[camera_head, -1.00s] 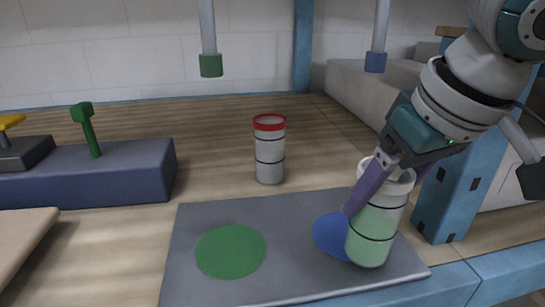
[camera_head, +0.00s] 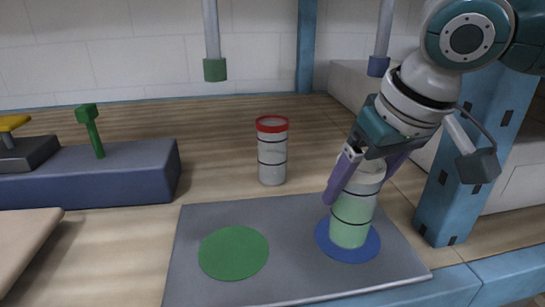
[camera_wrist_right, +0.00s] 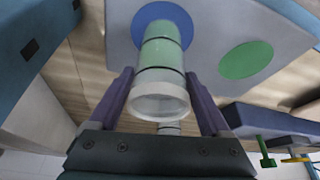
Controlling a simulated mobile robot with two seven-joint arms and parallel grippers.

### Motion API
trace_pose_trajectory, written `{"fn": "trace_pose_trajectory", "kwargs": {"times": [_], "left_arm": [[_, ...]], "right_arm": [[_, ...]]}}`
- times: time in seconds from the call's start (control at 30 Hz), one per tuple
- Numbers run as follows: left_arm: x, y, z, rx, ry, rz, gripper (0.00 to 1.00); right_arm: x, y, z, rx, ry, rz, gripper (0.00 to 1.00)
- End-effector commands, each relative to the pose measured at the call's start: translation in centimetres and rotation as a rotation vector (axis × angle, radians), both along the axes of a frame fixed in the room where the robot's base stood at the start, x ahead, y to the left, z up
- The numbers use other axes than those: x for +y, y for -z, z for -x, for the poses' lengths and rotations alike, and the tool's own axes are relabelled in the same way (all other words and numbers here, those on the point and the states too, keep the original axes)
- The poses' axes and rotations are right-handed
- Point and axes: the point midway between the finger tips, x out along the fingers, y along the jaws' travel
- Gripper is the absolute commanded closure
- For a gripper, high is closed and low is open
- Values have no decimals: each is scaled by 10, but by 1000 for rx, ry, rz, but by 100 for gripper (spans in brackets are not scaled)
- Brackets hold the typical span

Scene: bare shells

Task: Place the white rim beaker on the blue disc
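The white rim beaker (camera_head: 353,208) stands upright on the blue disc (camera_head: 368,251), with pale green contents in its lower part. It also shows in the right wrist view (camera_wrist_right: 161,60), seen from its rim, with the blue disc (camera_wrist_right: 150,13) under its base. My right gripper (camera_head: 362,190) is around its upper part, one purple finger on each side. In the right wrist view my right gripper (camera_wrist_right: 163,75) shows narrow gaps between fingers and beaker, so it looks open. My left gripper is not in view.
A red rim beaker (camera_head: 272,155) stands behind the grey mat (camera_head: 297,270). A green disc (camera_head: 233,253) lies on the mat's left. A blue block with a green peg (camera_head: 92,130) is at the left. A blue post (camera_head: 455,195) stands close at the right.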

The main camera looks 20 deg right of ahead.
Motion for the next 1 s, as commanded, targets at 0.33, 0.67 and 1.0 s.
{"fn": "trace_pose_trajectory", "kwargs": {"times": [0.33,0.67,1.0], "left_arm": [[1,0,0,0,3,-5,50],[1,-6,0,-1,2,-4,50],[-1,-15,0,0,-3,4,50]], "right_arm": [[0,0,0,0,0,1,0],[0,-41,14,-3,-1,0,0],[0,-104,40,-3,1,1,0]]}}
